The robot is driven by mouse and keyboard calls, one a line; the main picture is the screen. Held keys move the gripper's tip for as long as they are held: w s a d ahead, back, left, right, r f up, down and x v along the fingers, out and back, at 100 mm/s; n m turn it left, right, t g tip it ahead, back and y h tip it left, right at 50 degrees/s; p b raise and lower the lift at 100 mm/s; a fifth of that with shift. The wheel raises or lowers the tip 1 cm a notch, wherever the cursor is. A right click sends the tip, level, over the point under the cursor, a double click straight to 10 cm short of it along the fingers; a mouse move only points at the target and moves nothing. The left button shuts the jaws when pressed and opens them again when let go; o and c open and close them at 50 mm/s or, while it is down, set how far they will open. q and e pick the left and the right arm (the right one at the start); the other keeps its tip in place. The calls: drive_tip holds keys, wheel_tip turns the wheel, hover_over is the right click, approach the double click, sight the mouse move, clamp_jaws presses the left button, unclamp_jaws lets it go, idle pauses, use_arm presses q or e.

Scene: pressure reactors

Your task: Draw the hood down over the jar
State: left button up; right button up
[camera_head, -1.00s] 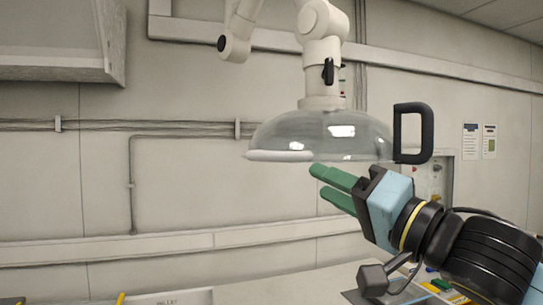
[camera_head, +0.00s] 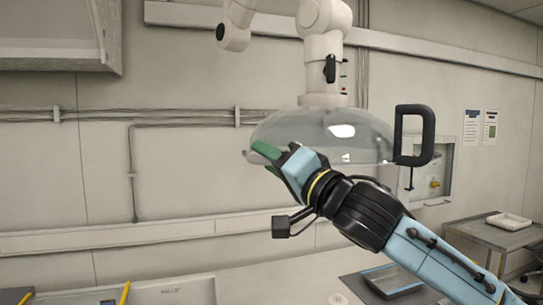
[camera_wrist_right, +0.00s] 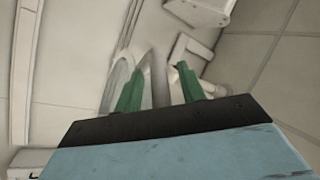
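The hood (camera_head: 345,135) is a clear dome under a jointed white arm (camera_head: 322,70), with a black handle (camera_head: 414,135) at its right side. It hangs high above the counter. My right gripper (camera_head: 266,156) is at the dome's lower left rim, in front of it in the head view. In the right wrist view, its green fingers (camera_wrist_right: 157,80) stand apart, with a pale strip and a clear curved edge seen between and beside them. I cannot tell whether they touch the rim. No jar can be made out. My left gripper is out of view.
The pale counter (camera_head: 270,285) runs along the bottom, with a blue-grey tray (camera_head: 392,280) at its right. A metal side table (camera_head: 490,240) with a white tray (camera_head: 508,221) stands at far right. A cabinet (camera_head: 60,40) hangs at upper left.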

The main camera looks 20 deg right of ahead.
clamp_jaws()
idle(0.3)
